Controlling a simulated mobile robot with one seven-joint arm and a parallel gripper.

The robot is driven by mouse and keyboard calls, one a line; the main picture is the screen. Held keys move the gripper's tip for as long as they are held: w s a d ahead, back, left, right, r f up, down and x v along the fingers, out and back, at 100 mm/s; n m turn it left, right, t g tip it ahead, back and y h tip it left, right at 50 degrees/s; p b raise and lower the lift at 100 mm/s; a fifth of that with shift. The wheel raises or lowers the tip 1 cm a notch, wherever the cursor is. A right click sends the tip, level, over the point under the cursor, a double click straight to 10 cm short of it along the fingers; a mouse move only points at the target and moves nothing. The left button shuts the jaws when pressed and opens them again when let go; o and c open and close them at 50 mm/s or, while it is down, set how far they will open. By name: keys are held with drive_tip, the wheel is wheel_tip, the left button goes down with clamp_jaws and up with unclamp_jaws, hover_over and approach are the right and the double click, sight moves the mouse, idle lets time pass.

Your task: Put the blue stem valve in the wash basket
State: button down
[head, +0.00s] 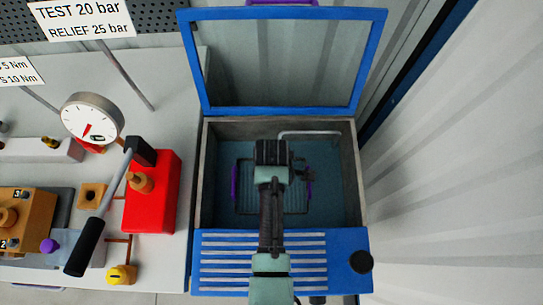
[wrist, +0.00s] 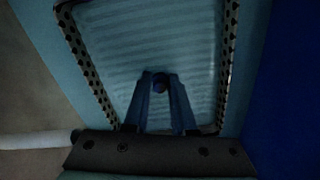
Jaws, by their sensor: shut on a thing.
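The wash basket (head: 238,201) is a dark wire tray with purple handles, inside the open wash tank. In the wrist view the basket (wrist: 84,62) shows a perforated rim and a pale ribbed floor. My gripper (wrist: 160,82) is over the basket, its fingers pointing down into it. The fingers are shut on a small dark bluish piece, the blue stem valve (wrist: 160,87), mostly hidden between the tips. In the head view my arm and wrist cover the middle of the basket, and the valve is hidden. I cannot tell its height above the basket floor.
The wash tank (head: 354,170) has grey walls and a raised blue-framed lid (head: 195,60). A light pipe (head: 310,133) crosses its back right. A slatted blue front panel (head: 345,240) lies before it. A red pump unit (head: 151,205) with a black-handled lever stands left.

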drive_tip(key=shift+f, duration=0.2)
drive_tip(key=c, duration=0.7)
unclamp_jaws()
drive_tip(key=shift+c, duration=0.2)
drive_tip(key=shift+r, duration=0.2)
wheel_tip(320, 180, up, 12)
drive_tip(key=p, duration=0.1)
drive_tip(key=shift+r, duration=0.1)
